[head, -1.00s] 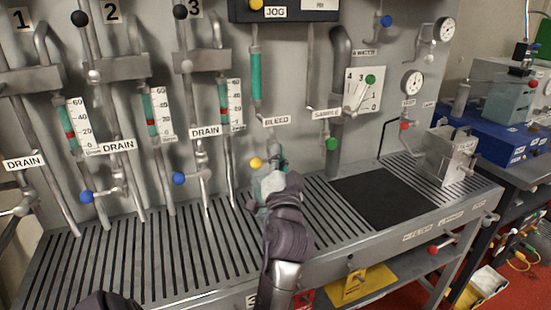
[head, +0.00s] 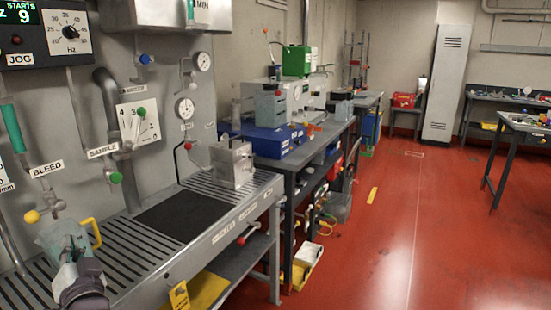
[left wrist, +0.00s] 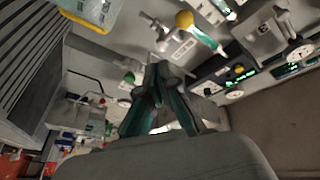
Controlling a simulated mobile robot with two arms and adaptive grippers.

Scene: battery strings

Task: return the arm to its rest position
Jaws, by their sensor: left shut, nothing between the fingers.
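My left gripper (head: 72,250) is at the lower left of the head view, over the slatted bench, with its arm coming up from the bottom edge. In the left wrist view its dark and green fingers (left wrist: 160,78) come together at the tips, with nothing between them. A clear jug with a yellow handle (head: 97,231) is right by the gripper in the head view, partly hidden by it. In the left wrist view a clear jug with a yellow rim (left wrist: 95,12) is at the top, apart from the fingertips. My right gripper does not show.
The yellow bleed valve knob (head: 31,216) and green sample knob (head: 115,178) are on the panel nearby. A black mat (head: 187,216) and a metal box (head: 232,163) are on the bench further right. The red floor (head: 390,240) on the right is open.

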